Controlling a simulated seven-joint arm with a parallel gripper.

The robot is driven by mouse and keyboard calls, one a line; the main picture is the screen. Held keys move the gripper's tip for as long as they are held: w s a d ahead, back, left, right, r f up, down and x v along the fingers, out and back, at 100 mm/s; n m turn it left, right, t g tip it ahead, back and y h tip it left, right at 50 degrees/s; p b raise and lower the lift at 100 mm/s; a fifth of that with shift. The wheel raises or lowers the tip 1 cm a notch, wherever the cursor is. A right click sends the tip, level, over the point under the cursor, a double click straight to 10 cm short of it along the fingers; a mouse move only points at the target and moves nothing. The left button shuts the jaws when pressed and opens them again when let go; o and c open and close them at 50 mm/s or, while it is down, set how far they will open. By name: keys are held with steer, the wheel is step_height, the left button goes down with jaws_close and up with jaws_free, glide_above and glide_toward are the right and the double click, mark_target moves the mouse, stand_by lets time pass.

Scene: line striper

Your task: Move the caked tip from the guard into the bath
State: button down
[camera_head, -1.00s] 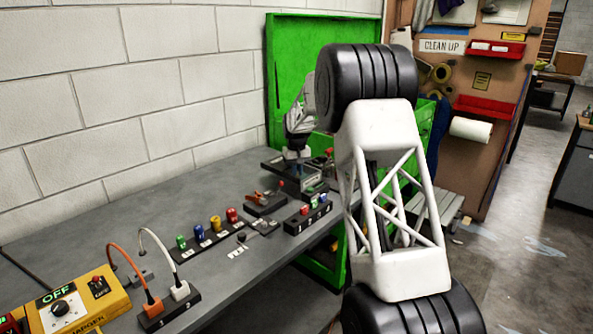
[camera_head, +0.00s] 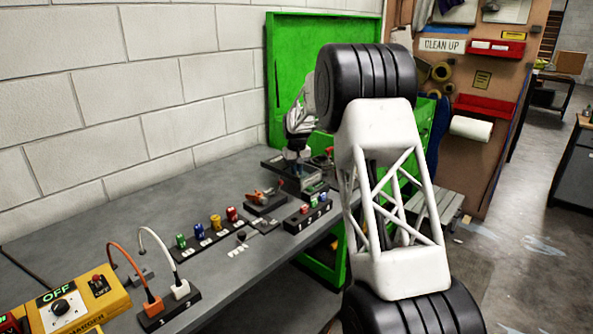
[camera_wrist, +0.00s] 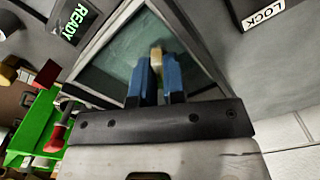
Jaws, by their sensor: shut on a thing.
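In the wrist view my gripper (camera_wrist: 156,75) has blue fingers, shut on a small tan-yellow tip (camera_wrist: 156,54) that sticks out beyond them. Behind the tip is a square, metal-rimmed opening with a dark greenish inside, which looks like the bath (camera_wrist: 112,55). The tip lines up over the opening; its height above it is hard to tell. In the head view my gripper (camera_head: 297,164) points down over dark fixtures at the bench's far end, and the tip is too small to make out. I cannot clearly pick out the guard.
A READY sign (camera_wrist: 74,22) and a LOCK label (camera_wrist: 264,16) flank the opening. In the head view several coloured caps stand in a rack (camera_head: 210,234) nearer on the grey bench (camera_head: 150,215). An orange-handled tool (camera_head: 264,198) and a black block (camera_head: 308,218) stand close to my gripper.

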steer(key=shift+f, duration=0.95)
steer(key=c, duration=1.1)
jaws_free()
steer(key=shift+a, duration=0.1)
steer(key=shift+c, duration=1.2)
steer(key=shift+o, duration=0.3)
steer(key=shift+r, duration=0.4)
steer(key=shift+o, duration=0.9)
steer(key=shift+r, duration=3.1)
